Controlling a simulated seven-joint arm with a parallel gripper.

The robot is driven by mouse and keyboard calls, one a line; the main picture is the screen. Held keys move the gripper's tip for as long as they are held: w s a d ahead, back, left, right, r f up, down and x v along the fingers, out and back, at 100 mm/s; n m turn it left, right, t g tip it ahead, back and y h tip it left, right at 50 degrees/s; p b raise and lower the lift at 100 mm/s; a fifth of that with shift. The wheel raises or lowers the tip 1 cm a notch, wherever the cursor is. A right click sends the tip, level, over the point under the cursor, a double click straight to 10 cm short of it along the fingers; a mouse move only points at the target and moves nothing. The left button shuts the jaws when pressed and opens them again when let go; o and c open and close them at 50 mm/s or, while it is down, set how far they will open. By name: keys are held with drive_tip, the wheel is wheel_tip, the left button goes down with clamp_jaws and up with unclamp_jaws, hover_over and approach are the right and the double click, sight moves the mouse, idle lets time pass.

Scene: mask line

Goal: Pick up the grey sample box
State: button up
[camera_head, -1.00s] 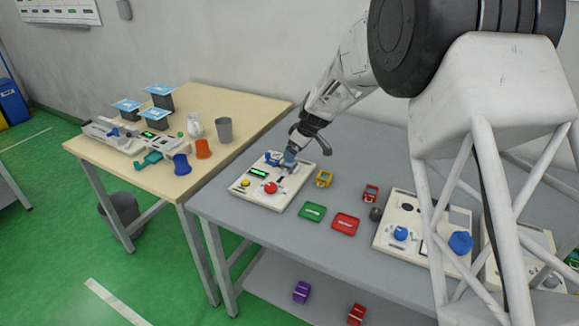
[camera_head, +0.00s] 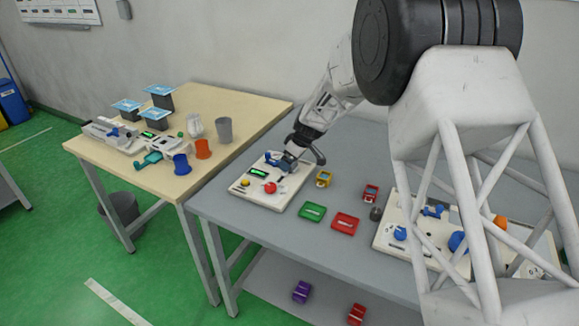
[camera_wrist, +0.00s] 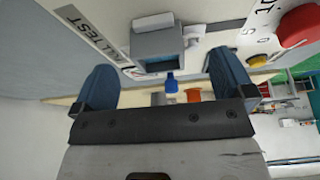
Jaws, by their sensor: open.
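The grey sample box (camera_wrist: 158,46) shows in the wrist view as a small grey block with a white strip and a dark window. It sits on the pale face of a white test panel (camera_head: 246,194). My gripper (camera_wrist: 165,82) is open, with one blue finger at each side in the wrist view. The box appears ahead of the gap between them; I cannot tell whether it is between the fingertips. In the head view my gripper (camera_head: 280,161) is low over the panel and the grey box cannot be made out there.
A red button (camera_head: 270,187) and a yellow knob (camera_head: 245,183) are on the panel. A yellow box (camera_head: 324,178), a red box (camera_head: 370,193), a green tray (camera_head: 312,212) and a red tray (camera_head: 345,223) lie to the right. Another white panel (camera_head: 385,238) is farther right.

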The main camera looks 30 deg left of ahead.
drive_tip(key=shift+x, duration=1.25)
drive_tip(key=c, duration=0.8)
drive_tip(key=shift+o, duration=0.2)
drive_tip(key=shift+r, duration=0.1)
drive_tip(key=shift+r, duration=0.7)
wheel_tip(320, 180, up, 2)
drive_tip(key=shift+r, duration=0.1)
drive_tip(key=s+d, duration=0.3)
drive_tip(key=s, duration=0.1)
drive_tip(key=s+d, duration=0.3)
drive_tip(key=s, duration=0.1)
drive_tip(key=s+d+r, duration=0.1)
drive_tip(key=s+d, duration=0.3)
drive_tip(key=shift+s+r, duration=0.1)
drive_tip(key=shift+s, duration=0.1)
